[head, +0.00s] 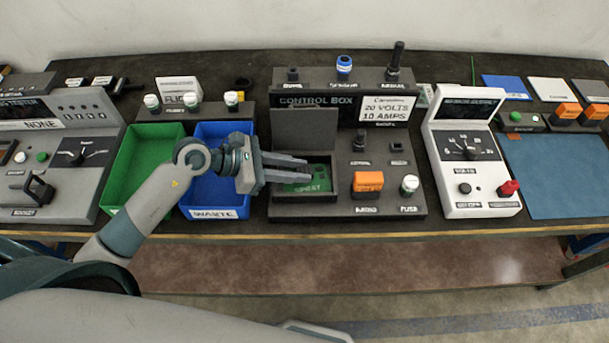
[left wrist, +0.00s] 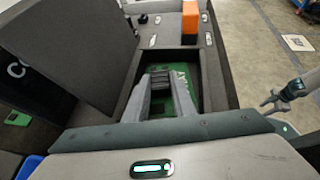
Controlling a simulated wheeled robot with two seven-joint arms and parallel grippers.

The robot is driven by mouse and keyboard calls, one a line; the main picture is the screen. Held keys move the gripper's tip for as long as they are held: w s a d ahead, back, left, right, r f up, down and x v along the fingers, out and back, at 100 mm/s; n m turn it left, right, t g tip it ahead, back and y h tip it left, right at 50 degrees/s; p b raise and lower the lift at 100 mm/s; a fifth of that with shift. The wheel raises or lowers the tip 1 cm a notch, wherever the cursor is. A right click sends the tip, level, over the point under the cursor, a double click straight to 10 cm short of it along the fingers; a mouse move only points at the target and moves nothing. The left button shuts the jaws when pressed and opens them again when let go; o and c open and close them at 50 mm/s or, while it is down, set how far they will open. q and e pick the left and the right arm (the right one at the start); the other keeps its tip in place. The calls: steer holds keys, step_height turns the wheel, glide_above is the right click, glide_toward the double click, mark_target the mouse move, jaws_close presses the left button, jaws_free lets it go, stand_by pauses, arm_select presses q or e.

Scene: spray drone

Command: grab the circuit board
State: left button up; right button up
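The green circuit board (head: 308,187) lies in the open recess of the dark control box (head: 290,213), whose lid (head: 325,128) stands raised behind it. My left gripper (head: 306,168) reaches in from the left, its two fingers over the recess and above the board. In the left wrist view, the fingers (left wrist: 165,78) are apart with nothing visible held between them. They hide part of the board (left wrist: 185,85), so I cannot tell whether they touch it. My right gripper (left wrist: 268,102) shows small at the right of the left wrist view; its finger state is unclear.
A blue waste bin (head: 215,212) and a green bin (head: 118,195) stand left of the control box. An orange switch (head: 368,182) and a fuse (head: 409,185) rise from its right part. A white meter (head: 470,180) stands to the right, beside a blue mat (head: 560,175).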

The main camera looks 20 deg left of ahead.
arm_select(q)
steer(key=shift+r, duration=0.2)
jaws_close()
step_height(320, 180, up, 9)
steer(key=shift+f+b, duration=0.1)
steer(key=shift+b, duration=1.1)
steer(key=shift+r, duration=0.45)
